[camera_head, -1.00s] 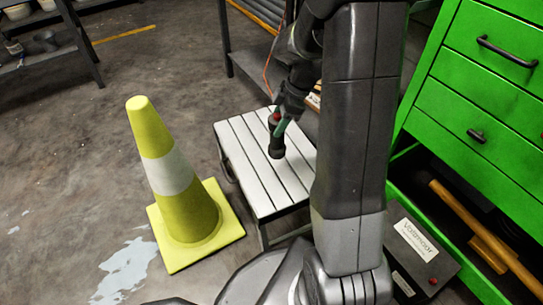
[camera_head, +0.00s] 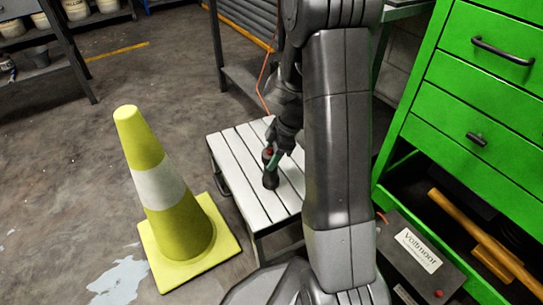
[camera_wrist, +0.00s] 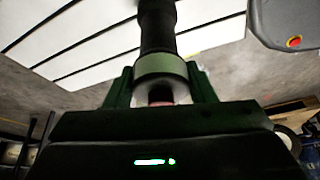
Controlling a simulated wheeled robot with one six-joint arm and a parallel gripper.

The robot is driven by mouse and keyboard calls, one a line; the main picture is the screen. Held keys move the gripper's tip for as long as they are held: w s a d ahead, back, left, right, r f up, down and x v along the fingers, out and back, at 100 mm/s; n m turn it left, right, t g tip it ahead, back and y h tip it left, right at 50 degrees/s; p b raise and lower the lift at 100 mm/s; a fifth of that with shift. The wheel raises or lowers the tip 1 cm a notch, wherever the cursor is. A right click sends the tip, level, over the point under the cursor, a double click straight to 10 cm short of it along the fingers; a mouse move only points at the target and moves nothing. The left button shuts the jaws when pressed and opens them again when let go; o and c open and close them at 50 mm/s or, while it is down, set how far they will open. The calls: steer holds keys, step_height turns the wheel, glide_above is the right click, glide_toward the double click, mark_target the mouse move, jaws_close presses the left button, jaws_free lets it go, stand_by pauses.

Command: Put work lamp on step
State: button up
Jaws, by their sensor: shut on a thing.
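The work lamp (camera_head: 270,178) is a dark cylinder with a red spot near its top, held upright in the head view. My gripper (camera_head: 275,160) is shut on it, with green fingers around its upper part. In the wrist view the lamp (camera_wrist: 157,28) shows between the fingers of my gripper (camera_wrist: 155,85). The step (camera_head: 236,163) is a low stool with a white slatted top and grey legs. The lamp is over the step's top; I cannot tell whether its lower end touches the slats. The step (camera_wrist: 85,50) also fills the upper left of the wrist view.
A yellow cone (camera_head: 178,220) with a white band stands left of the step. A green drawer cabinet (camera_head: 480,110) with an open bottom drawer is at the right. A grey box (camera_head: 415,255) with a red button lies before it. Shelving stands behind.

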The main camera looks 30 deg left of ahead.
steer(key=shift+f, duration=0.1)
steer(key=o, duration=1.5)
steer(key=shift+r, duration=0.25)
steer(key=p+v, duration=0.4)
steer(key=v, duration=0.8)
steer(key=shift+a+f, duration=0.1)
